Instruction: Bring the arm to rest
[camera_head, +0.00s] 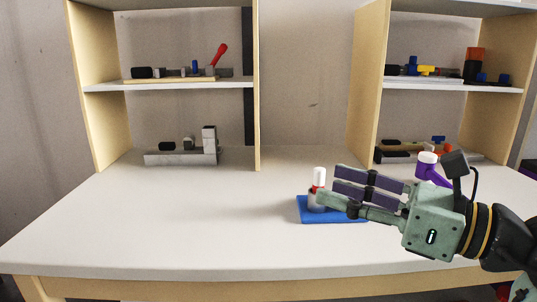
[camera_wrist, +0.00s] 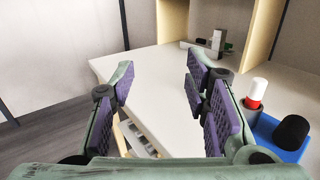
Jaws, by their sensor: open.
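My gripper (camera_head: 338,184) is at the right of the table in the head view, with its fingers pointing left. In the wrist view my gripper (camera_wrist: 160,78) shows two purple-padded fingers wide apart with nothing between them. In the head view the fingers overlap part of a blue base (camera_head: 306,212) on the table. A white and red cylinder (camera_head: 319,178) stands upright in a grey holder on that base, close to the fingertips. In the wrist view the cylinder (camera_wrist: 257,92) is outside the right finger, beside a black rounded piece (camera_wrist: 292,132). I cannot tell whether the fingers touch anything.
The white table (camera_head: 170,225) is clear at the left and front. Shelf units stand at the back left (camera_head: 96,110) and back right (camera_head: 366,90), holding several assemblies. A grey block assembly (camera_head: 180,157) sits at the back left. A purple piece with a white top (camera_head: 428,165) is behind my gripper.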

